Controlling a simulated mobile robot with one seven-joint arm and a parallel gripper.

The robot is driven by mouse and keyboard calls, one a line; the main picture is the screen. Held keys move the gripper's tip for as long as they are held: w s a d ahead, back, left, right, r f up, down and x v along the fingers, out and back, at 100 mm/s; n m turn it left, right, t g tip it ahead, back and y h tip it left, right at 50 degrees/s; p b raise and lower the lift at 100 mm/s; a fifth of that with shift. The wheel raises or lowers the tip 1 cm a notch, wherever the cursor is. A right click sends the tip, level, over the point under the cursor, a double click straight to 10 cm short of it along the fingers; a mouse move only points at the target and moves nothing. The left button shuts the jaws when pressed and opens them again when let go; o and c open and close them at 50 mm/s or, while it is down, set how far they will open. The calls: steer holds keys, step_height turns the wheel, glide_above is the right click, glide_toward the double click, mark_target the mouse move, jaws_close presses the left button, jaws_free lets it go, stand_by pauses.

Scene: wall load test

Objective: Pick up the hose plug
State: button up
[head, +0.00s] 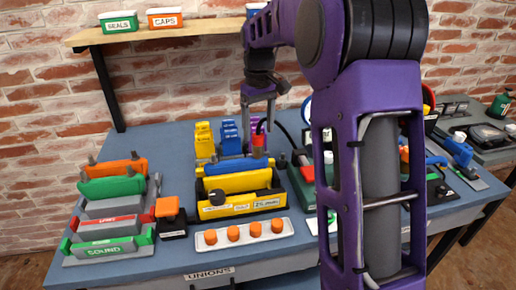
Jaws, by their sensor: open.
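My gripper (257,117) points down over the back middle of the table, with its two fingers apart. A small red piece (258,141), which looks like the hose plug, stands just below and partly between the fingers. A black hose (285,134) curves near it to the right. I cannot tell whether the fingers touch the red piece.
A yellow-and-black bin (240,207) and a white tray with orange caps (208,240) stand in front. Colored racks (112,225) are at left. A wooden shelf (210,27) with boxes hangs above. My arm hides much of the table's right part.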

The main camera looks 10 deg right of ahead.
mark_target(258, 145)
steer(key=shift+w+f+b, duration=0.15)
steer(key=shift+f+b, duration=0.2)
steer(key=shift+f, duration=1.25)
steer(key=shift+w+f+b, duration=0.1)
steer(key=shift+f+b, duration=0.25)
steer(key=shift+f, duration=1.2)
steer(key=shift+r, duration=0.1)
jaws_close()
